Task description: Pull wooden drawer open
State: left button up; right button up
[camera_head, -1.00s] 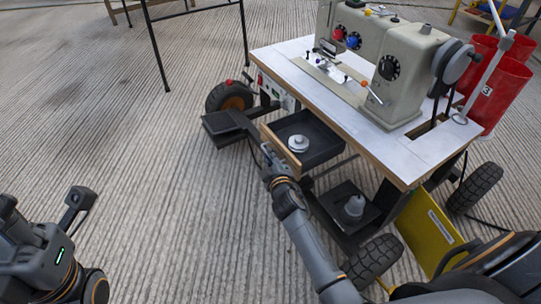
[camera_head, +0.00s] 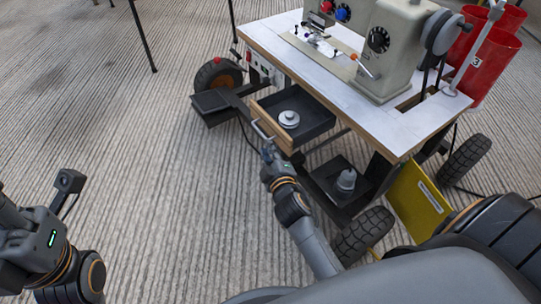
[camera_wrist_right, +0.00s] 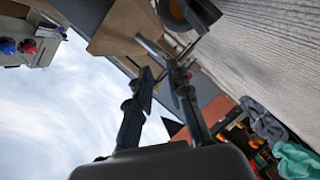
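The wooden drawer (camera_head: 272,125) has a pale wood front with a metal handle (camera_head: 262,132) and a dark tray behind it. It stands pulled out from under the white sewing table (camera_head: 340,85). A round metal part (camera_head: 289,119) lies in it. My right gripper (camera_head: 267,150) is at the handle's near end; the wrist view shows its two fingers (camera_wrist_right: 165,78) apart, with the drawer front (camera_wrist_right: 122,28) beyond them. I cannot tell whether a finger touches the handle. My left arm is at the lower left; its fingers cannot be made out.
A sewing machine (camera_head: 395,50) stands on the table. A lower dark tray holds a grey bottle-like object (camera_head: 346,180). Wheels (camera_head: 362,235), a yellow panel (camera_head: 418,200) and red bins (camera_head: 485,60) are at the right.

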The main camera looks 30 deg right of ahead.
jog(key=shift+v, duration=1.45)
jog(key=shift+r, duration=0.1)
